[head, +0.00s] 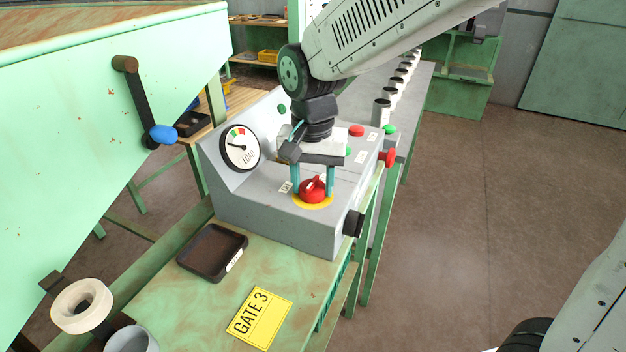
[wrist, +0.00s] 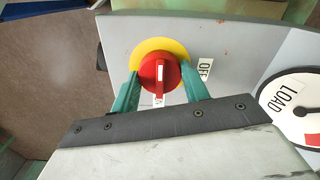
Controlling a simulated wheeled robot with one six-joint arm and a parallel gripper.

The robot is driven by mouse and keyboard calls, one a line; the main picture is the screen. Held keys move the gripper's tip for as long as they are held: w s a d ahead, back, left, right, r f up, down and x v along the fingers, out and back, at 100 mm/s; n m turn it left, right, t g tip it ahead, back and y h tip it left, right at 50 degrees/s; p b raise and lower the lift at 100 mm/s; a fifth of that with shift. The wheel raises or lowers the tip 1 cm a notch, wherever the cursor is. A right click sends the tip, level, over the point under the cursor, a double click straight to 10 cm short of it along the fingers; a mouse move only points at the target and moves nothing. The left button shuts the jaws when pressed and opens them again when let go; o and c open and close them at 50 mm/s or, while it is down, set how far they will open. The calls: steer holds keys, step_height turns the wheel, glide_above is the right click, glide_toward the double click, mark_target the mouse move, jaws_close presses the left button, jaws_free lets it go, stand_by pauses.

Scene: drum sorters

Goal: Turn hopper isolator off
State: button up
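The isolator is a red rotary knob (head: 313,189) on a yellow round plate (head: 322,204), on top of the grey control box (head: 270,223). In the wrist view the red knob (wrist: 158,73) has a white pointer line, and an OFF label (wrist: 204,70) lies to its right. The pointer lies away from that label, along the picture's vertical. My gripper (head: 313,190) points down over the knob with its teal fingers on either side.
A LOAD gauge (head: 239,148) stands on the box's sloped panel. Red and green buttons, a red side knob (head: 388,157) and a black side knob (head: 353,223) are nearby. A black tray (head: 212,252) and a yellow GATE 3 sign (head: 259,318) lie on the bench. A blue-knobbed lever (head: 163,134) is at left.

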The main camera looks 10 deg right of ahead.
steer(key=c, duration=0.3)
steer(key=n, duration=0.3)
steer(key=shift+n, duration=0.4)
steer(key=n, duration=0.4)
steer(key=shift+n, duration=0.3)
steer(key=n, duration=0.4)
steer(key=shift+n, duration=2.1)
